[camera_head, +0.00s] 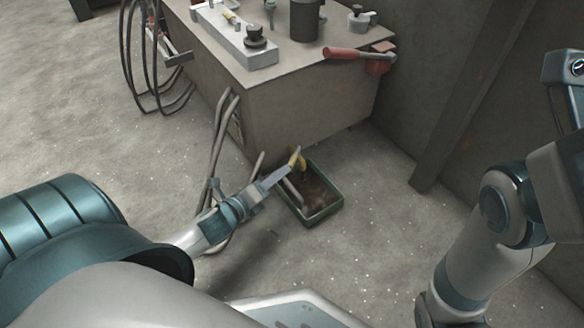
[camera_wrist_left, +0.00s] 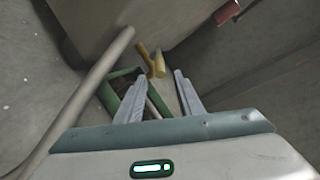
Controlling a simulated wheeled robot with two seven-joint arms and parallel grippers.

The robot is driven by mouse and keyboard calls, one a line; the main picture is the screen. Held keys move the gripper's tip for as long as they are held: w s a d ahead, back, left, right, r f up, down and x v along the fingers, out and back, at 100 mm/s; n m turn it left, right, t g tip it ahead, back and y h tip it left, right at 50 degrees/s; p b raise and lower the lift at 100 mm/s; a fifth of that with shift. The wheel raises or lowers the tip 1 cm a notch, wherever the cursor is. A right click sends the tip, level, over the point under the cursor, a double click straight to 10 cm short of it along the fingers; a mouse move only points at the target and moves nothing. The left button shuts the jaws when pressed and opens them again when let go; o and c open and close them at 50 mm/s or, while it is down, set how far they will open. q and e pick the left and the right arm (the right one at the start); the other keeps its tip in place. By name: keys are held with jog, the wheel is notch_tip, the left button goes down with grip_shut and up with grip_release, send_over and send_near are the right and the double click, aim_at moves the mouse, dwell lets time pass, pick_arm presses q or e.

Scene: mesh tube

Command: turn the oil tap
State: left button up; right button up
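The yellow oil tap (camera_head: 296,157) sticks out low at the front of the metal machine cabinet, above a green tray (camera_head: 325,211). In the left wrist view the tap (camera_wrist_left: 158,66) shows just beyond my fingertips, roughly between them. My left gripper (camera_head: 284,175) reaches up to the tap from the lower left. In the left wrist view its two fingers (camera_wrist_left: 161,77) are apart with nothing held between them. I cannot tell whether a finger touches the tap. My right arm stands at the right of the head view; its gripper is not visible.
The cabinet (camera_head: 300,110) rises behind the tap, with a red-handled tool (camera_head: 345,54) at its top edge. Grey pipes (camera_head: 217,140) stand left of the tap. A dark post (camera_head: 460,110) stands to the right. Speckled floor (camera_head: 370,245) around the tray is clear.

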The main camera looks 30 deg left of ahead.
aim_at(292, 164)
pick_arm(q)
jog(key=b+x, duration=0.3)
jog(key=x, duration=0.3)
jog(key=shift+f, duration=0.2)
jog(key=shift+w, duration=0.7)
grip_shut()
